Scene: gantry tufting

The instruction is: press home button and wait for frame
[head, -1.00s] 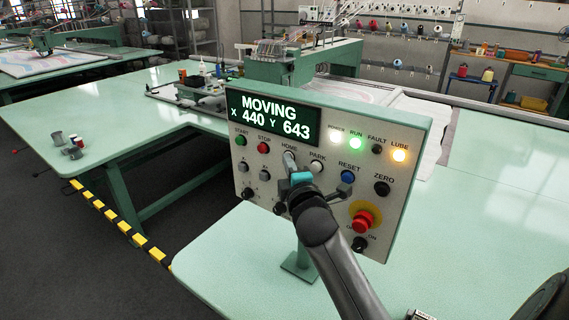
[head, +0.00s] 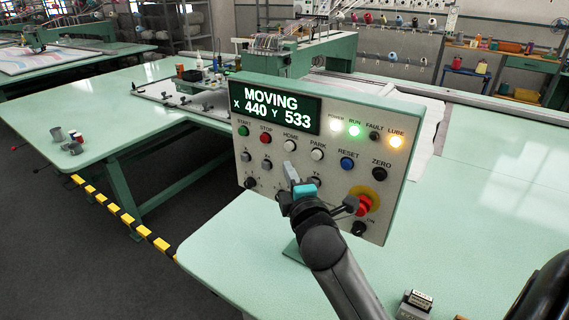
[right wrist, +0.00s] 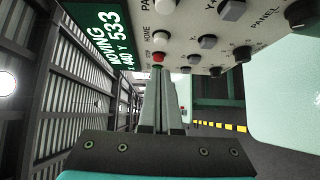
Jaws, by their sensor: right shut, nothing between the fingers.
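The control panel (head: 330,215) stands tilted on a post, with its display (head: 276,110) reading MOVING, X 440, Y 533. The white HOME button (head: 290,146) is in the upper button row, uncovered. It also shows in the right wrist view (right wrist: 164,34), beyond the fingertips. My right gripper (head: 289,168) is shut and empty, its tips just below the HOME button in the head view and apparently off it. The closed fingers also show in the right wrist view (right wrist: 160,78). My left gripper is not in view.
The white, green and amber lamps are lit; the FAULT lamp (head: 374,136) is dark. A red emergency stop (head: 364,204) sits to the right of my gripper. Green tables surround the panel, and the tufting machine (head: 295,55) stands behind. Yellow-black tape (head: 120,214) marks the floor.

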